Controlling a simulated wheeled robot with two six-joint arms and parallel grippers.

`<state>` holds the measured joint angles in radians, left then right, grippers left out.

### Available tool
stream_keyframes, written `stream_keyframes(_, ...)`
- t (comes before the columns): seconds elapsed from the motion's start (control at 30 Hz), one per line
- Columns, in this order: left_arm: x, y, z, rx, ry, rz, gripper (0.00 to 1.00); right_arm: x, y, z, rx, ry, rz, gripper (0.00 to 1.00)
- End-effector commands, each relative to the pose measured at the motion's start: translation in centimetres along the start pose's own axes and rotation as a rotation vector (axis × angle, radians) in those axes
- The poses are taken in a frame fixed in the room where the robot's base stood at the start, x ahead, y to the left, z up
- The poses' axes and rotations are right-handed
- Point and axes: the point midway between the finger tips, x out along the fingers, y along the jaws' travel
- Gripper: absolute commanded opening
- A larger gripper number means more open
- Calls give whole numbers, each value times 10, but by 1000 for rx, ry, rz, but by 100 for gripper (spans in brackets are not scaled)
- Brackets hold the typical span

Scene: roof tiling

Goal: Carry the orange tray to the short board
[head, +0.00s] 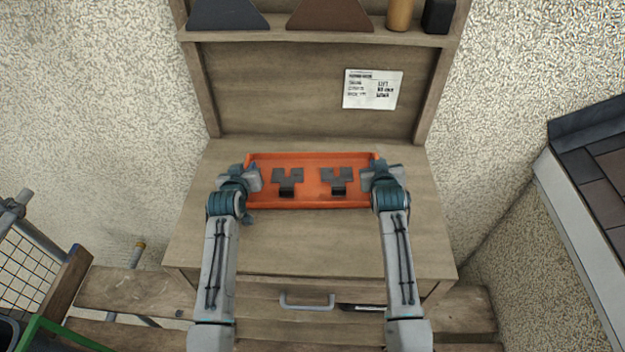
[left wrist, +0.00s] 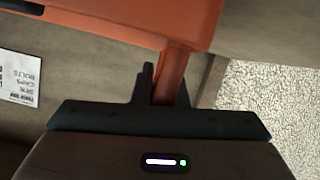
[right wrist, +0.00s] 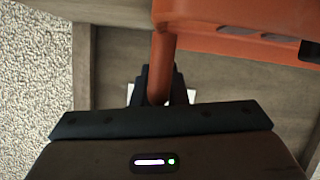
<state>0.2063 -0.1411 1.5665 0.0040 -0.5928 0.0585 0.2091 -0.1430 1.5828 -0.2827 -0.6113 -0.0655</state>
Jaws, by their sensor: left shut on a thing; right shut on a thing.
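The orange tray (head: 313,193) is in the middle of the head view, over the wooden top of a cabinet. Two dark grey notched pieces, one left (head: 288,180) and one right (head: 337,180), lie in it. My left gripper (head: 247,180) is shut on the tray's left end, and the left wrist view shows the orange handle (left wrist: 172,72) between its fingers. My right gripper (head: 379,178) is shut on the right end, with the handle (right wrist: 161,70) between its fingers in the right wrist view. I cannot tell whether the tray touches the top. I cannot make out the short board.
The cabinet top (head: 320,250) is bare in front of the tray. A paper note (head: 372,89) is on the back panel. A shelf (head: 320,37) above holds dark and brown pieces and two small containers. A tiled slope (head: 600,170) stands at right, a wire mesh (head: 25,265) at left.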

Motion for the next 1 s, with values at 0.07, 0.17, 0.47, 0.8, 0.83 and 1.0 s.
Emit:
stream_keyframes(0.07,-1,0,-2,-1,1,0,0,-1,0,-2,0,1,0,0)
stream_keyframes(0.17,-2,1,-6,-1,1,0,0,-2,1,-6,0,2,0,0)
stream_keyframes(0.47,-12,6,-30,-1,2,0,0,-12,6,-30,1,2,0,0)
stream_keyframes(0.8,-19,10,-47,-1,2,0,0,-19,10,-47,1,1,0,0)
stream_keyframes(0.83,-19,10,-47,-1,2,0,0,-19,10,-47,1,1,0,0)
stream_keyframes(1.0,-19,10,-46,-1,2,0,0,-19,10,-46,0,1,0,0)
